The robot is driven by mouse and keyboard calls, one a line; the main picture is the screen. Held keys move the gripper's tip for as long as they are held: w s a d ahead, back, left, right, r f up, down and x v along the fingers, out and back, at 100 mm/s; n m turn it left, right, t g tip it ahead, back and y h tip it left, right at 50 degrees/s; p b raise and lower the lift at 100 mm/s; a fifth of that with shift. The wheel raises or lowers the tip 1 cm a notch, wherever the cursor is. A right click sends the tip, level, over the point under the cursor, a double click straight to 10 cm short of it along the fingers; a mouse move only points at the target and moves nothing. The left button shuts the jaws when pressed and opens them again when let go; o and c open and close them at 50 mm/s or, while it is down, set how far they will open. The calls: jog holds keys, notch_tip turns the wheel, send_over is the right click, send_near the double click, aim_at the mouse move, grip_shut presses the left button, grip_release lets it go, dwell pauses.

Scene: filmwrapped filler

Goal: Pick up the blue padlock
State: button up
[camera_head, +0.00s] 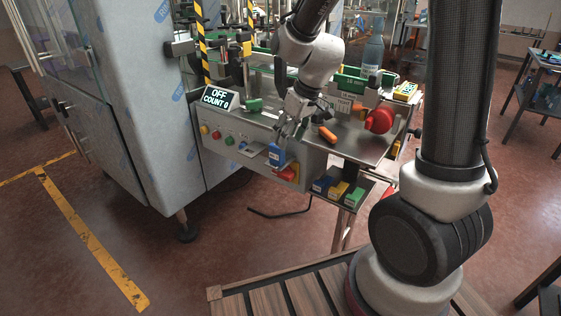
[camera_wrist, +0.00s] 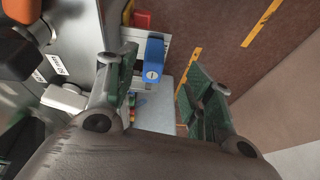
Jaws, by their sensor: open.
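The blue padlock (camera_head: 276,154) sits at the front of the machine's control panel, just above a red switch. In the wrist view the blue padlock (camera_wrist: 153,62) appears upright on a grey part, ahead of my fingers and between their lines. My gripper (camera_head: 287,128) is above the padlock in the head view, pointing down at it. In the wrist view my gripper (camera_wrist: 160,88) has its two green-padded fingers spread apart with nothing between them. Whether a finger touches the padlock cannot be told.
A red rotary switch (camera_head: 288,172) is below the padlock. A small tray at the right holds blue (camera_head: 321,185), yellow (camera_head: 338,190) and green (camera_head: 355,197) blocks. An orange item (camera_head: 327,134) and a red knob (camera_head: 379,120) are on the machine top.

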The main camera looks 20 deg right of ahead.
aim_at(277, 148)
jog(key=shift+n+t, duration=0.4)
jog(key=shift+n, duration=0.3)
jog(key=x, duration=0.2)
jog(key=w+x, duration=0.1)
jog(key=x, duration=0.4)
jog(key=shift+w+a+f, duration=0.1)
jog(key=shift+w+a, duration=0.2)
jog(key=shift+w, duration=0.05)
jog(key=shift+c, duration=0.2)
grip_shut()
